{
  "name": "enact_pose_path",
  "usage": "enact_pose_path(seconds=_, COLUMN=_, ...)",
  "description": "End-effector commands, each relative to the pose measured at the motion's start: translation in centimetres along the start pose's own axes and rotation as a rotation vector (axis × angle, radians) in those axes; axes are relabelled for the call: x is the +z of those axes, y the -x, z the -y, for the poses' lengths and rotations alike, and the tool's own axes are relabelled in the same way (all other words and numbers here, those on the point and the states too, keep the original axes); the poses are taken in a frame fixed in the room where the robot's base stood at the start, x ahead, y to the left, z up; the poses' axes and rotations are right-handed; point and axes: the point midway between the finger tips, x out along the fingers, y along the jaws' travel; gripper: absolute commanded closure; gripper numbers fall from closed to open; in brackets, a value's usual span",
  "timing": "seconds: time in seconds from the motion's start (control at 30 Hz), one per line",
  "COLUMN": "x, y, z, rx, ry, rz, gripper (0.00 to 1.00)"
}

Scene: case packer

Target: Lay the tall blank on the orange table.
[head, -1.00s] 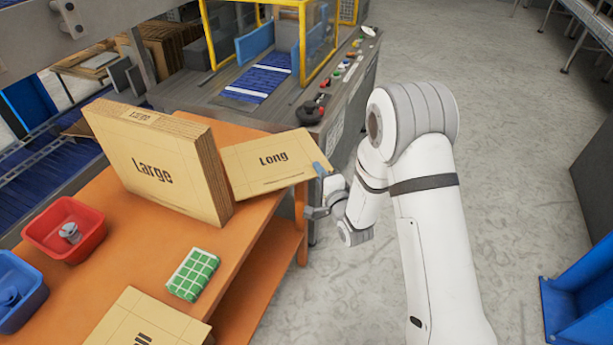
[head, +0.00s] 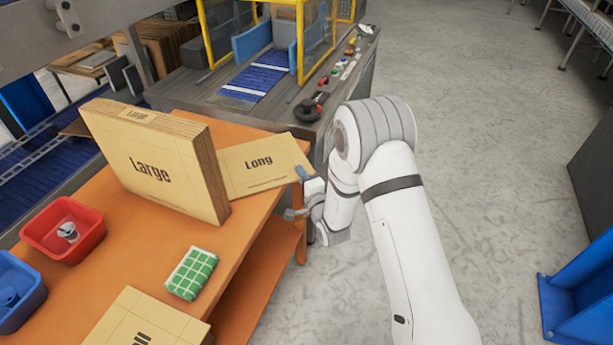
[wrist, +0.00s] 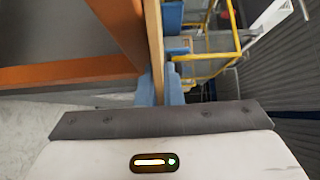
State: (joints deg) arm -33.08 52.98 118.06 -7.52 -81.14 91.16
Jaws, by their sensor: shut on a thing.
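A flat cardboard blank printed "Long" (head: 262,165) is at the far right corner of the orange table (head: 235,265), partly hidden behind the stack marked "Large". My gripper (head: 301,185) is shut on its right edge, just off the table's right side. In the wrist view the blank's thin edge (wrist: 154,45) runs up from between the blue fingers (wrist: 166,88), beside the orange table (wrist: 70,74). I cannot tell whether the blank touches the table top. Another blank (head: 145,320) lies at the bottom of the head view; its label is cut off to "ll".
The thick "Large" stack (head: 155,165) stands upright on the table. A red bin (head: 62,228), a blue bin (head: 18,290) and a green checked block (head: 193,273) are nearer. The packing machine (head: 285,90) stands behind. Bare table lies between stack and block.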

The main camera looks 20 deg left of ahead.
Motion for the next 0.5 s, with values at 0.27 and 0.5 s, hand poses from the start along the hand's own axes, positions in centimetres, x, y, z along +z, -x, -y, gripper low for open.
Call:
enact_pose_path(seconds=0.27, x=0.03, y=0.01, z=-0.06, rx=0.000, ry=0.000, rz=0.001, gripper=0.73)
enact_pose_path(seconds=0.5, x=0.05, y=0.00, z=-0.03, rx=0.000, ry=0.000, rz=0.001, gripper=0.72)
